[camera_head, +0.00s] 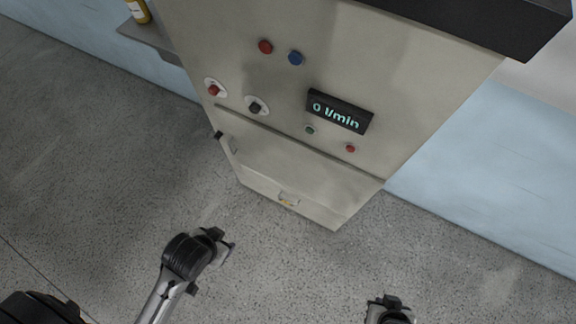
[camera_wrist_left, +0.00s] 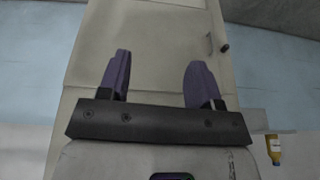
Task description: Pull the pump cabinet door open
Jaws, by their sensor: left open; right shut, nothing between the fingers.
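The pump cabinet (camera_head: 400,110) is a beige box with a control panel. Its lower door (camera_head: 300,165) looks shut. A slim upright handle (camera_head: 232,146) is at the door's left edge, beside a small black knob (camera_head: 218,135). In the left wrist view the handle (camera_wrist_left: 210,42) is at the upper right, apart from the fingers. My left gripper (camera_head: 223,248) is below the cabinet in the head view, touching nothing; its two fingers (camera_wrist_left: 158,75) are spread and empty. My right gripper (camera_head: 390,304) is at the bottom edge, shut and empty, partly cut off.
The panel has several coloured buttons and a display (camera_head: 339,111) reading "0 l/min". A yellow bottle (camera_head: 139,11) stands on a ledge at the upper left. Grey speckled floor (camera_head: 90,170) before the cabinet is clear.

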